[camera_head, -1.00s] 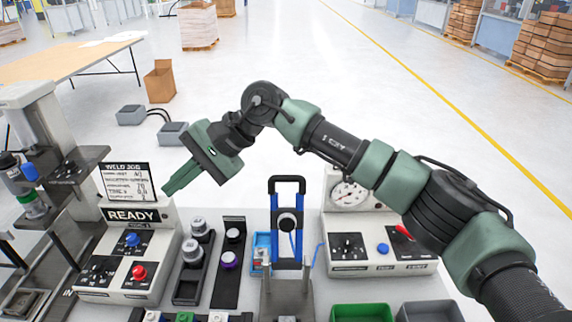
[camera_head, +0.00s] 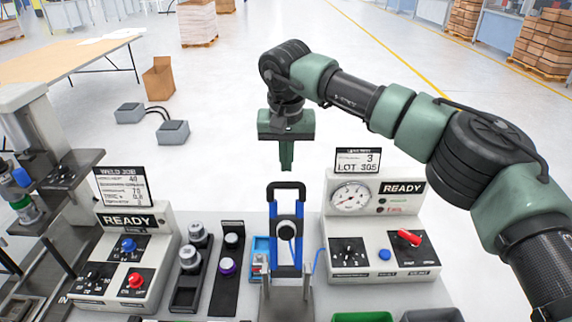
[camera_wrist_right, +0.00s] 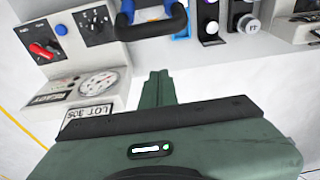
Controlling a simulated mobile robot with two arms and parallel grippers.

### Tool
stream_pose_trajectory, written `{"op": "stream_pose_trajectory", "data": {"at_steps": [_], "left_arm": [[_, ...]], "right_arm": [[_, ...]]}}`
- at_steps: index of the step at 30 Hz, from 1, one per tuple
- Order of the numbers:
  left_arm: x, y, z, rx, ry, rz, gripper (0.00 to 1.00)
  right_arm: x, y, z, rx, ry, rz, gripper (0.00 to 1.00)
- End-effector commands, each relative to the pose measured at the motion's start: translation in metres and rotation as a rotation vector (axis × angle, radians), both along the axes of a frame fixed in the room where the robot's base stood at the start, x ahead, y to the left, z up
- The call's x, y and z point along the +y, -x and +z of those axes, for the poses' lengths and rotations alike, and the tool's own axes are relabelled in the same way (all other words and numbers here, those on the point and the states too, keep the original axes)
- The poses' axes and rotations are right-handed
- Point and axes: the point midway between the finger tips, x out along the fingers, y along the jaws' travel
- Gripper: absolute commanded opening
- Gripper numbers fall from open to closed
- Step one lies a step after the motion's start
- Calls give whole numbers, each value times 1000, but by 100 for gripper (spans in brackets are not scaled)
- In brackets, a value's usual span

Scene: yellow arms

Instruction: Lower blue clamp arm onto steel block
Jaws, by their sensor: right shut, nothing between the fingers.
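In the right wrist view, the gripper (camera_wrist_right: 158,75) points toward the black handle (camera_wrist_right: 150,30) and blue clamp arm (camera_wrist_right: 126,14). My left gripper is out of view.
A gauge box (camera_head: 380,225) with a red switch stands right of the clamp. A READY control box (camera_head: 128,255) stands left, with knobbed black strips (camera_head: 228,270) between. Green (camera_head: 362,317) and grey bins (camera_head: 432,315) sit at front right. A grey machine (camera_head: 60,170) stands far left.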

Motion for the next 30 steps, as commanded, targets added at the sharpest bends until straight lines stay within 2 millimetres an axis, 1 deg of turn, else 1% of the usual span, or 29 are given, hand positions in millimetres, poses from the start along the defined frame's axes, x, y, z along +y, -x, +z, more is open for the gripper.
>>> {"op": "stream_pose_trajectory", "data": {"at_steps": [1,3,9,12,18,26,30], "left_arm": [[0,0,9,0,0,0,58],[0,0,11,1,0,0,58],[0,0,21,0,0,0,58],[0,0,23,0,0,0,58],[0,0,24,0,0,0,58],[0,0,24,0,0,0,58],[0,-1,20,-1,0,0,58]], "right_arm": [[0,-1,-8,5,1,1,0],[0,9,-3,0,0,5,0],[0,28,0,0,0,4,0],[1,34,0,0,0,3,0],[1,39,-1,0,-1,2,0],[1,39,-1,0,-2,1,0],[1,39,-2,-11,-1,2,0]]}}
